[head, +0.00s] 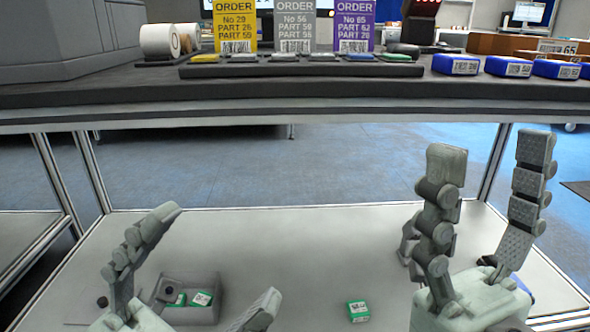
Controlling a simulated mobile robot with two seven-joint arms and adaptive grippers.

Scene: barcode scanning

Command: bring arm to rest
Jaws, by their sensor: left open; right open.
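My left gripper (215,258) is at the lower left, over the lower white shelf (340,240). Its fingers are spread and nothing is between them. My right gripper (492,168) is at the lower right with its fingers pointing up and apart, also empty. Its fingertips reach up in front of the gap below the upper dark shelf. The lower ends of both grippers run out of the bottom of the view.
A grey bin (205,281) with green-and-white boxes stands behind my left gripper. A green box (358,311) lies on the lower shelf between the grippers. Above, the dark shelf (300,96) holds yellow, grey and purple order cards, blue boxes (455,64) and label rolls (160,40).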

